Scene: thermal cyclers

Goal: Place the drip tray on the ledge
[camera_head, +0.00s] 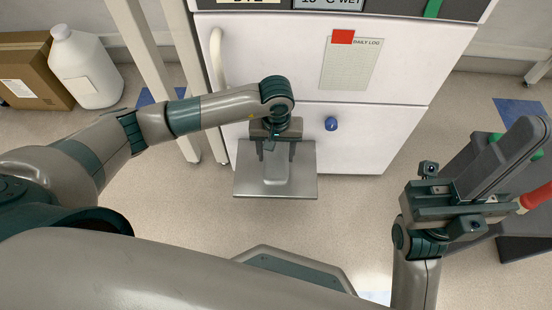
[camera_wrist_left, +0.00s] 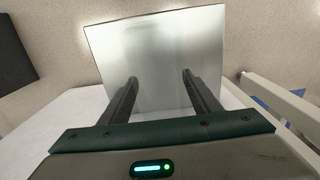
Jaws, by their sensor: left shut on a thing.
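The drip tray (camera_head: 300,186) is a flat, square metal plate in front of the white cabinet's lower door in the head view. My left gripper (camera_head: 276,152) is at its cabinet-side edge, shut on it. A paler grey patch shows on the plate below the fingers; I cannot tell if it is raised or a reflection. In the left wrist view the shiny tray (camera_wrist_left: 160,50) spreads beyond the two dark fingers (camera_wrist_left: 160,88). My right gripper (camera_head: 440,203) is at the right, away from the tray; its jaws are unclear. I cannot pick out the ledge.
A white jug (camera_head: 85,68) and a cardboard box (camera_head: 30,70) stand at left. A dark stand and red handle (camera_head: 536,196) are at right.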

